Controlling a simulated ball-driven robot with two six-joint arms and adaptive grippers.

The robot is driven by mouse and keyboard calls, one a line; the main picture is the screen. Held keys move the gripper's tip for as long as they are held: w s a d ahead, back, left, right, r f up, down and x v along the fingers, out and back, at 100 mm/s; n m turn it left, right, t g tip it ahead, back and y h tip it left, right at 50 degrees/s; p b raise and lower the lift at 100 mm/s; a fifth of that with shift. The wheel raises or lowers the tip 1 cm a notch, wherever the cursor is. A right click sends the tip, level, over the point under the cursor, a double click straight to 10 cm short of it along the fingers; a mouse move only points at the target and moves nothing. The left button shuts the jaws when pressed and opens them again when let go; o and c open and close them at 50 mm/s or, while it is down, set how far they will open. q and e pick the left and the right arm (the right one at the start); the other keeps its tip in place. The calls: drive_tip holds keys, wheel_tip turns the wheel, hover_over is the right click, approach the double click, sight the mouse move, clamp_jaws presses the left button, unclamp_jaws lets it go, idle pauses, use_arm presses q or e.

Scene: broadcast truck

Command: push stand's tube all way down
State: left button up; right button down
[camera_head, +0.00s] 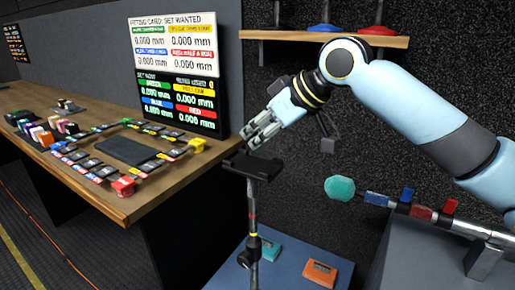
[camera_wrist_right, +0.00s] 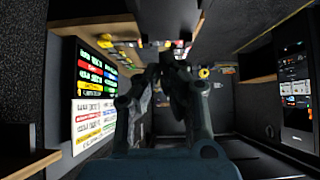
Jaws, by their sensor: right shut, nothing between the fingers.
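The stand (camera_head: 253,204) is upright near the middle of the head view. Its thin dark tube shows red and yellow bands, and a flat black plate (camera_head: 252,166) sits on top. A dark collar (camera_head: 253,246) is lower on the tube. My right gripper (camera_head: 251,143) is just above and a little left of the plate, fingers pointing down and left, shut and empty. I cannot tell whether it touches the plate. The right wrist view shows its fingers (camera_wrist_right: 168,62) together; a dark shape above them is unclear. My left gripper is not in view.
A wooden desk (camera_head: 150,200) with coloured blocks is at left, under a screen (camera_head: 180,100). A blue-grey surface (camera_head: 290,262) with an orange box (camera_head: 320,273) and a teal box (camera_head: 267,248) lies by the stand. A rod with coloured clamps (camera_head: 422,212) is at right, below a shelf (camera_head: 390,40).

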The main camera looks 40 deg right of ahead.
sight(244, 159)
drive_tip(key=shift+s+f, duration=0.15)
drive_tip(key=shift+f, duration=1.4)
wheel_tip(244, 159, down, 14)
drive_tip(key=b, duration=0.5)
drive_tip(key=shift+b, duration=0.3)
drive_tip(key=shift+f, duration=0.15)
drive_tip(key=shift+s, duration=0.1)
